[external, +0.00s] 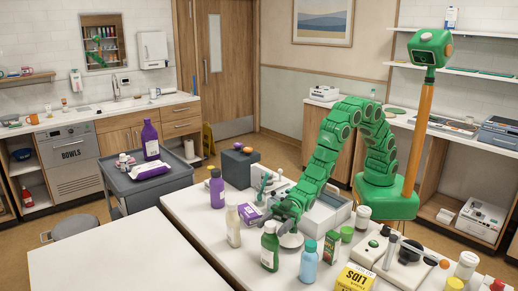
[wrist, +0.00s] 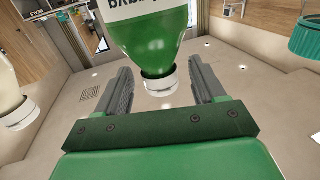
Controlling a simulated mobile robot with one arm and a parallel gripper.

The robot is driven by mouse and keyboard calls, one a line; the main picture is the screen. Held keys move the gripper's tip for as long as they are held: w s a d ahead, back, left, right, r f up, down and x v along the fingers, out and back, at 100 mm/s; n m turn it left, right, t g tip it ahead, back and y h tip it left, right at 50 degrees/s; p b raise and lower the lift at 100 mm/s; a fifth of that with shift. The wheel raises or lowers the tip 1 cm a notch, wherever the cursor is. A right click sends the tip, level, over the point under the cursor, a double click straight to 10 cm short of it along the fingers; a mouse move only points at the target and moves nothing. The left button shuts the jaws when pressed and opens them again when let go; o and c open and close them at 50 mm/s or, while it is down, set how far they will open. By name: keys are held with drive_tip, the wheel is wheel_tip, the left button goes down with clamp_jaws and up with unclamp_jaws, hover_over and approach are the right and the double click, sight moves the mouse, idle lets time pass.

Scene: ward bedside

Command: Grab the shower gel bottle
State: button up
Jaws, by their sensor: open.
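A green bottle (external: 270,247) with a white cap and white label stands on the white table in front of my gripper (external: 285,214). In the wrist view the green bottle (wrist: 155,40) appears upside down, its cap between my open fingers (wrist: 160,68). I cannot tell whether the fingers touch it. Its label is cut off and unreadable, so I cannot confirm it is the shower gel. A pale blue bottle (external: 308,264) with a teal cap stands to its right, and a cream bottle (external: 233,228) to its left. A purple bottle (external: 217,190) stands farther back.
A purple box (external: 250,214), a small green box (external: 331,247) and a yellow box (external: 355,280) stand close by. Another purple bottle (external: 150,140) is on the grey trolley (external: 150,182). The white table at front left (external: 120,255) is clear.

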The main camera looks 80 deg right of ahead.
drive_tip(key=shift+x, duration=0.8)
drive_tip(key=shift+r, duration=0.1)
clamp_jaws()
